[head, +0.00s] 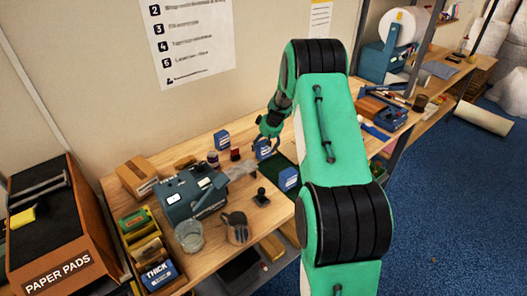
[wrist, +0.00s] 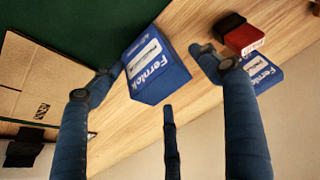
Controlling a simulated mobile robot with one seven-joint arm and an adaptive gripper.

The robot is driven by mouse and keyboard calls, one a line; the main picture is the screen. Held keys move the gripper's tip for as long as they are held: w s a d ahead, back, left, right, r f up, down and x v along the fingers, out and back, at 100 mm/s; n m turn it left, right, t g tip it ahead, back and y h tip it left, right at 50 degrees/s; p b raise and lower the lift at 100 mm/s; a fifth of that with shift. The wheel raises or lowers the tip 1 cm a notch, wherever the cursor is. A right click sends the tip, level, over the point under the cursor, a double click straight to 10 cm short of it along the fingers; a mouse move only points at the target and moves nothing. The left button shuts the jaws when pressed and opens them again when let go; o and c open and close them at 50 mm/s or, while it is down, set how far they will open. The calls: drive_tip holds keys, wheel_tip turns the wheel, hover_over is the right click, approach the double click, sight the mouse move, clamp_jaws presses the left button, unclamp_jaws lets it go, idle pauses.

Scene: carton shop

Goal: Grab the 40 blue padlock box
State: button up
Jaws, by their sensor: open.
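A blue box with a white label reading "Fernlok" (wrist: 158,66) stands between the spread fingers of my gripper (wrist: 155,85) in the wrist view. In the head view this box (head: 263,149) is just below my gripper (head: 270,138) on the bench. My gripper is open; I cannot tell whether any finger touches the box. A second blue Fernlok box (wrist: 264,74) lies beyond the right finger, partly hidden by it; it seems to be the box (head: 221,139) farther back. A third blue box (head: 288,179) stands nearer on the bench. I cannot read the number 40 on any box.
A red box (wrist: 245,38) sits beside the second blue box. A dark green mat (wrist: 85,25) and a brown carton (wrist: 45,82) lie at left in the wrist view. A grey-blue machine (head: 190,193), a glass jar (head: 189,236) and a jug (head: 236,228) crowd the bench's nearer left.

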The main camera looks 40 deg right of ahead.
idle(0.3)
drive_tip(key=c, duration=1.4)
drive_tip(key=shift+c, duration=0.2)
drive_tip(key=shift+r, duration=0.15)
drive_tip(key=shift+r, duration=0.55)
drive_tip(key=c, duration=0.3)
wheel_tip(320, 180, up, 9)
drive_tip(key=shift+f+p, duration=0.15)
drive_tip(key=shift+p, duration=0.35)
drive_tip(key=shift+c, duration=0.2)
